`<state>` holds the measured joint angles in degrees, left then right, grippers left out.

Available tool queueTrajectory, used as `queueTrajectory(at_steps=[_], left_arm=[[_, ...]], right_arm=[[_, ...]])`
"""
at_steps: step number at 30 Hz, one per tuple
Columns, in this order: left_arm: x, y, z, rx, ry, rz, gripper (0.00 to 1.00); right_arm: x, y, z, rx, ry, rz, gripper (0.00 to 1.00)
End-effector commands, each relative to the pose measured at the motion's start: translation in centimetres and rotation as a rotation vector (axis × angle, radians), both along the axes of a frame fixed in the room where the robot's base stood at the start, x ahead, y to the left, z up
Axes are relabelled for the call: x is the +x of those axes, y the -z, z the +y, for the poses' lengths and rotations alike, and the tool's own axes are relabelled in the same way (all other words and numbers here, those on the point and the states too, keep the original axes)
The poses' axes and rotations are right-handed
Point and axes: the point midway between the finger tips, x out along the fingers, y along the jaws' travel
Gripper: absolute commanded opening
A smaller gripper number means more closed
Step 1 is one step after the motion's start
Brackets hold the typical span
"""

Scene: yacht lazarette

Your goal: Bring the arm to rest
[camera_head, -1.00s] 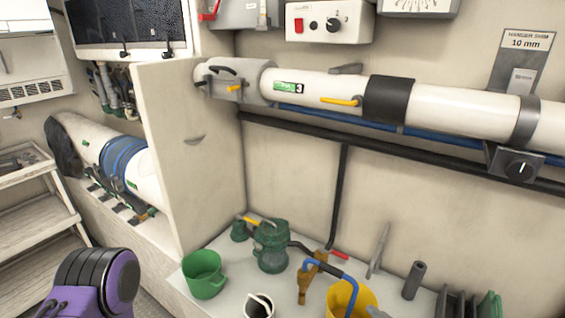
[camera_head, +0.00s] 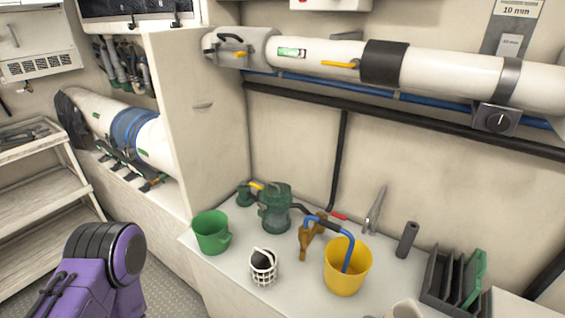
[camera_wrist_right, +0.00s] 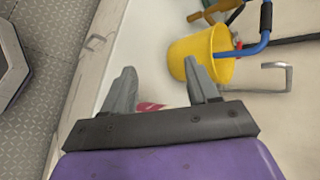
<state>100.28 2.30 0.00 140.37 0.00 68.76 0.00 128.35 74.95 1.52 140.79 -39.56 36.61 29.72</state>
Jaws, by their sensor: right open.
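My right gripper (camera_wrist_right: 158,72) shows in the right wrist view with its two grey fingers apart and nothing held between them. It hangs over the pale bench near its front edge. A small red and white thing, partly hidden, shows behind the fingers. A yellow bucket (camera_wrist_right: 192,47) lies beyond the right finger; I cannot tell from this view whether they touch. In the head view a purple and black link of my own arm shows at the lower left. My left gripper is not in view, and the head view does not show the right gripper.
A white pipe (camera_head: 440,72) crosses the wall above. Wooden shelves (camera_head: 40,200) stand left.

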Motion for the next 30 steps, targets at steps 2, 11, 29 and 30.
queueTrajectory(at_steps=[2, 11, 29, 30], left_arm=[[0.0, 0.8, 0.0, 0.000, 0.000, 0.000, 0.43], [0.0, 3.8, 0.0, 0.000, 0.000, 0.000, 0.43], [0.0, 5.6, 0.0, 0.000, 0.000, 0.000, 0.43], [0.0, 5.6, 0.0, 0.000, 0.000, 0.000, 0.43]], right_arm=[[-1.4, 2.6, -0.4, -0.082, -0.032, 0.058, 0.59], [-10.2, 13.9, -4.7, -0.625, -0.262, 0.333, 0.59], [-16.1, 17.8, -9.3, -1.166, -0.561, 0.412, 0.59], [-16.1, 17.8, -9.3, -1.166, -0.561, 0.411, 0.59]])
